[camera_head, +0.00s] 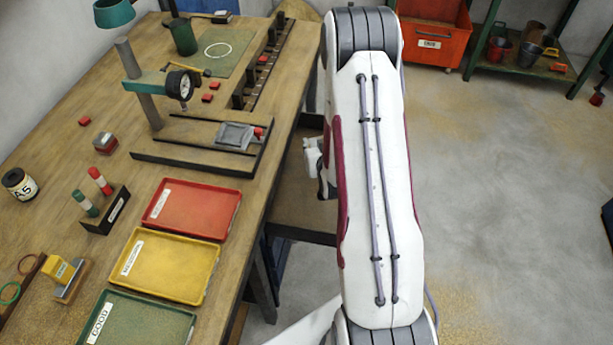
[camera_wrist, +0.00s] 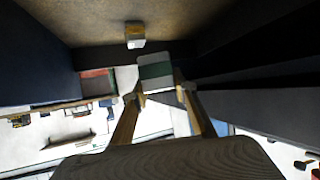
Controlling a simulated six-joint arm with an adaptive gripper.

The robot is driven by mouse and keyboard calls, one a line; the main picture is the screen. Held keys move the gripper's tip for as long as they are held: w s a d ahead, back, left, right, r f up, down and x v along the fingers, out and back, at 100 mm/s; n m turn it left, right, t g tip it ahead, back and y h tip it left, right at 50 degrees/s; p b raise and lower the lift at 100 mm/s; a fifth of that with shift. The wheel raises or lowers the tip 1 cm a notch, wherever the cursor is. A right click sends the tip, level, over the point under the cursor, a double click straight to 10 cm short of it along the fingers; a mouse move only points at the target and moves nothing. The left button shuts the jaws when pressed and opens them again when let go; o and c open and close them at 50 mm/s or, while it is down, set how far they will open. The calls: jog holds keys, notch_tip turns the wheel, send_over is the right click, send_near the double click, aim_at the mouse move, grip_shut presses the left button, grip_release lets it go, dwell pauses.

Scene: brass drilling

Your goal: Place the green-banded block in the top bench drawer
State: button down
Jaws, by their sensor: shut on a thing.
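The green-banded block (camera_wrist: 155,73) is pale with a dark green band. In the wrist view it sits between the fingertips of my gripper (camera_wrist: 162,93), which is shut on it. Past it is a brown floor (camera_wrist: 80,18) with dark walls at the sides, which looks like the inside of the drawer. In the head view the pulled-out drawer (camera_head: 296,205) shows at the bench's right side, partly hidden by my arm. The gripper's fingertips and the block are hidden there. I cannot tell whether the block touches the drawer floor.
The bench top bears a red tray (camera_head: 236,205), a yellow tray (camera_head: 207,283) and a green tray (camera_head: 188,325).

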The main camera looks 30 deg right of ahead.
jog(key=shift+s+f, duration=0.1)
jog(key=shift+f, duration=0.25)
jog(key=shift+f, duration=0.1)
jog(key=shift+f, duration=2.85)
jog(key=shift+f, duration=2.05)
jog(key=shift+f, duration=0.1)
jog(key=c, duration=1.6)
grip_release()
jog(key=shift+f, duration=0.15)
